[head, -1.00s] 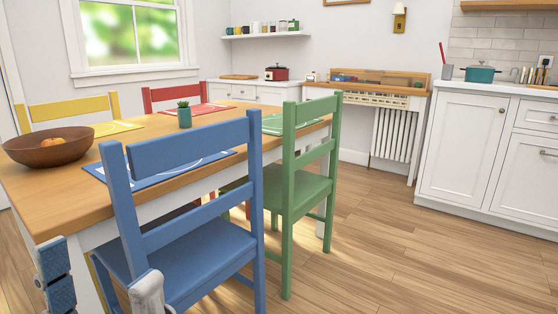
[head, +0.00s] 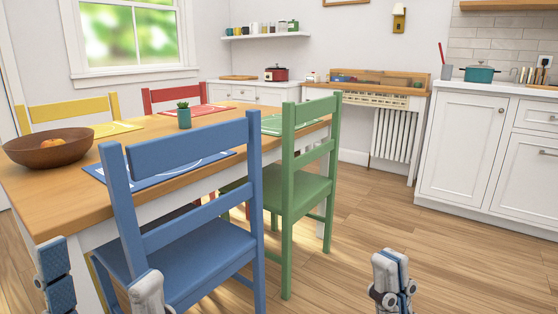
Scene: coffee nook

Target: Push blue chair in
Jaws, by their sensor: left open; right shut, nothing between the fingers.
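The blue chair (head: 195,148) stands upright at the near side of the wooden table (head: 60,203), its backrest towards me. Its seat (head: 190,255) shows below the back slats, and the front of the seat is partly hidden. My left gripper (head: 101,278) is open at the lower left, with one finger left of the chair's left back post and the other overlapping the post's lower part. I cannot tell whether it touches the chair. My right gripper (head: 391,272) is shut and empty, over the floor to the right of the chair.
A green chair (head: 300,190) stands close to the right of the blue chair. A yellow chair (head: 68,110) and a red chair (head: 180,93) are at the far sides. A bowl (head: 48,150) and a plant (head: 184,117) sit on the table. Floor (head: 450,260) at right is clear.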

